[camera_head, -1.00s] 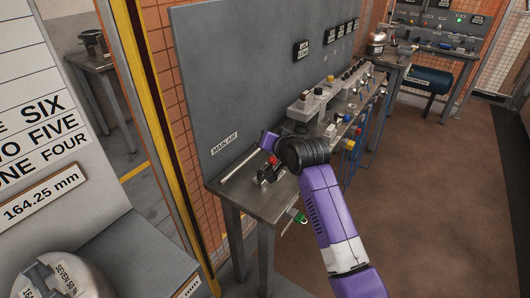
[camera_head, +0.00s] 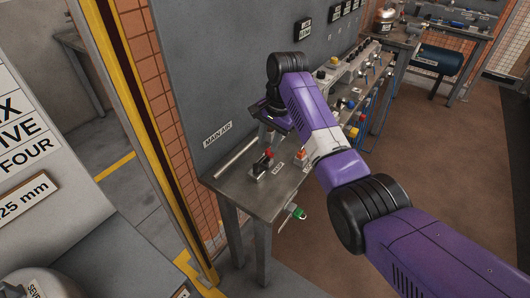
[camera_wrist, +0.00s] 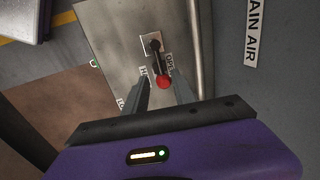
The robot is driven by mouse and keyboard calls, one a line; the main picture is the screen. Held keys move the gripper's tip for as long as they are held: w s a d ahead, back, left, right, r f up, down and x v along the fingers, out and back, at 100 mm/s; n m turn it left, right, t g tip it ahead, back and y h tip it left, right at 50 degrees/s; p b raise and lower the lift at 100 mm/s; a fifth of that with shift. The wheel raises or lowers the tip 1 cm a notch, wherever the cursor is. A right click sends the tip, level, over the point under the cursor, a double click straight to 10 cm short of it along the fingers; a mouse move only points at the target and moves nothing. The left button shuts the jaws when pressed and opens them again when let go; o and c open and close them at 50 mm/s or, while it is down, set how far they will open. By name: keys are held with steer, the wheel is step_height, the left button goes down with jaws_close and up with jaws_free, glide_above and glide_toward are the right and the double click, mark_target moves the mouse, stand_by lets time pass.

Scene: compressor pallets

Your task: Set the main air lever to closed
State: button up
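The main air lever (camera_head: 261,166) has a black body and a red knob on a light plate at the left end of the grey bench, below the MAIN AIR label (camera_head: 217,134). In the wrist view the lever (camera_wrist: 156,60) points its red knob toward my gripper, beside a label that seems to read OPEN (camera_wrist: 169,64). My gripper (camera_wrist: 162,88) is open, with one finger on each side of the red knob in the picture. I cannot tell whether either finger touches it. In the head view my gripper (camera_head: 268,134) is just above and behind the lever, partly hidden by my arm.
A pipe (camera_head: 236,160) runs along the bench beside the grey back panel (camera_head: 215,70). An orange-topped part (camera_head: 301,155) stands right of the lever, with several valves and blue hoses farther along. Brown floor is clear at right.

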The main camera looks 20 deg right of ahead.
mark_target(264, 158)
steer(key=f, duration=0.4)
steer(key=w+f, duration=0.1)
steer(key=shift+a+f, duration=0.35)
steer(key=shift+f, duration=0.05)
jaws_close()
stand_by(1.1)
